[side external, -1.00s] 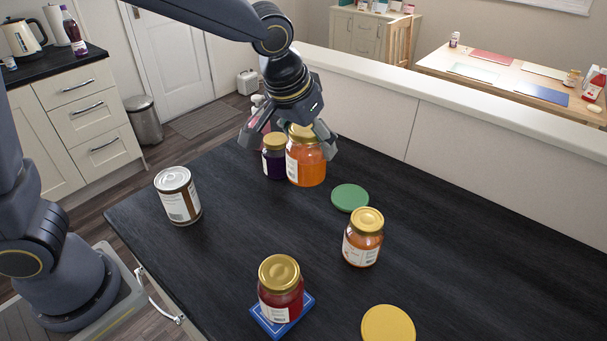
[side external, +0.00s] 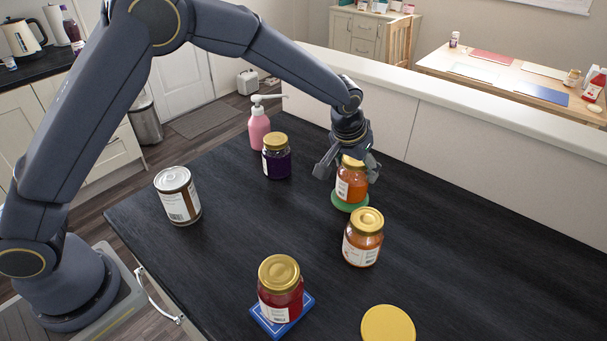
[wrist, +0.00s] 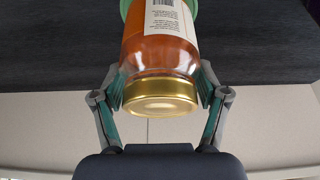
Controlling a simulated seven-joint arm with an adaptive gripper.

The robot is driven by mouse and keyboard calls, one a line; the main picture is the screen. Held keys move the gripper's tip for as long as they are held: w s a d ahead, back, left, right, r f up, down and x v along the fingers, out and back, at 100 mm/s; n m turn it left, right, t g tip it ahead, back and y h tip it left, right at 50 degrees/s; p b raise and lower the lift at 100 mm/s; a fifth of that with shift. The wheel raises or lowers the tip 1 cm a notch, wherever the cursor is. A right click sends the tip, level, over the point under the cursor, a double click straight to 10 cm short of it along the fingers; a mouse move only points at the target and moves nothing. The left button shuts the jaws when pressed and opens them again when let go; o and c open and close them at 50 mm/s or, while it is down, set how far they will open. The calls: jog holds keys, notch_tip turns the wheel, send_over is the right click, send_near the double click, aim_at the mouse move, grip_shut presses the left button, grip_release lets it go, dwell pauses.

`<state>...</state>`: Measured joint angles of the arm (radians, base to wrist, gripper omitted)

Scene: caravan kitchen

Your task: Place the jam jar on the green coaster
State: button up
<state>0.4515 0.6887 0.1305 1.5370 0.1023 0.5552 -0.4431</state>
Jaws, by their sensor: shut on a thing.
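A jam jar (side external: 351,186) with orange contents, a white label and a gold lid is upright over the green coaster (side external: 336,204). My gripper (side external: 346,173) comes from above and is shut on the jar near its lid. In the wrist view the jar (wrist: 155,55) sits between both fingers (wrist: 161,95), lid towards the camera. A bit of the green coaster (wrist: 125,8) shows past its base there. The base looks to be on the coaster or just above it; I cannot tell which. The jar covers the coaster's middle.
Another orange jar (side external: 363,240) stands close in front. A purple jar (side external: 277,160) and a pink pump bottle (side external: 259,128) are to the left. A can (side external: 178,197), a red jar on a blue coaster (side external: 270,325) and a yellow coaster (side external: 388,325) lie farther off. The right counter is clear.

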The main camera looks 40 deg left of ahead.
jog(key=shift+f, duration=0.15)
jog(key=shift+f, duration=0.2)
jog(key=o, duration=1.5)
jog(key=shift+o, duration=0.2)
jog(key=shift+r, duration=0.1)
